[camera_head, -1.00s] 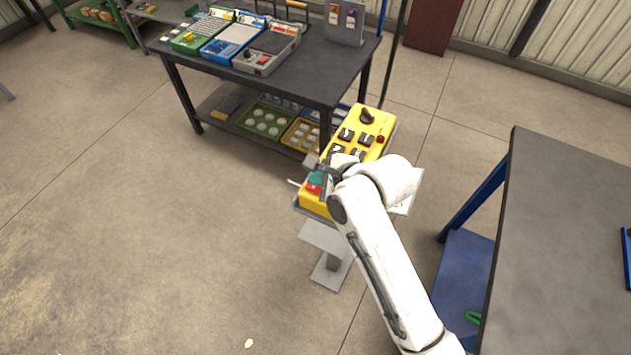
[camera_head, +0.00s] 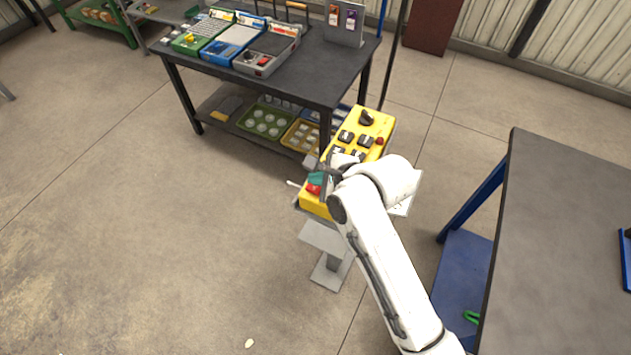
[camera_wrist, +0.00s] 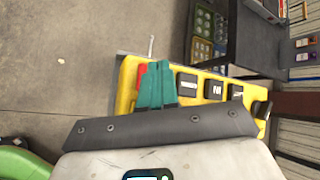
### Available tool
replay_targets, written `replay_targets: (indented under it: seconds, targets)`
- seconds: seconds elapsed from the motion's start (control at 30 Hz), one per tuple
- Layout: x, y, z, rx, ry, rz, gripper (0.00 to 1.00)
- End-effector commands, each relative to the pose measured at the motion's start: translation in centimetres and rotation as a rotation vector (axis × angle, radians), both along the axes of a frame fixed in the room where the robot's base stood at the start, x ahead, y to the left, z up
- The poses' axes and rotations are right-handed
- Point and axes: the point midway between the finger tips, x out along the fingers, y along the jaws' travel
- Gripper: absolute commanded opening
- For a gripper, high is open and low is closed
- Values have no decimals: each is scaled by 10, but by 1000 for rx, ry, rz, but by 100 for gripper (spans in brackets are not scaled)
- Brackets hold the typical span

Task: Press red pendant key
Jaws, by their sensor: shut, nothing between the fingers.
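The yellow pendant (camera_head: 315,203) rests tilted on a grey stand, partly hidden by my arm. The red key (camera_head: 313,189) is near its lower end; in the wrist view, the red key (camera_wrist: 142,76) shows just left of my fingers. My gripper (camera_head: 317,178) has teal fingers; in the wrist view, the gripper (camera_wrist: 159,68) is shut and empty. The fingers lie over the pendant between the red key and the first dark key (camera_wrist: 187,84), overlapping the red key's edge. I cannot tell whether they touch it.
Other dark keys (camera_head: 346,136), a black knob (camera_head: 367,118) and a small red button (camera_head: 380,141) are farther up the pendant. A dark table (camera_head: 320,82) stands behind, and a grey-topped table (camera_head: 570,230) at right. Floor at left is clear.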

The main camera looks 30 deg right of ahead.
Motion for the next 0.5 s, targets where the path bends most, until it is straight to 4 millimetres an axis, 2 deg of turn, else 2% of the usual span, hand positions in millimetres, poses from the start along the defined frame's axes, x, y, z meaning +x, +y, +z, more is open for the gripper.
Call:
replay_targets:
  seconds: [0.07,0.5]
  targets:
    - [0,0,5,0,-1,-1,0]
    - [1,0,11,0,-4,0,0]
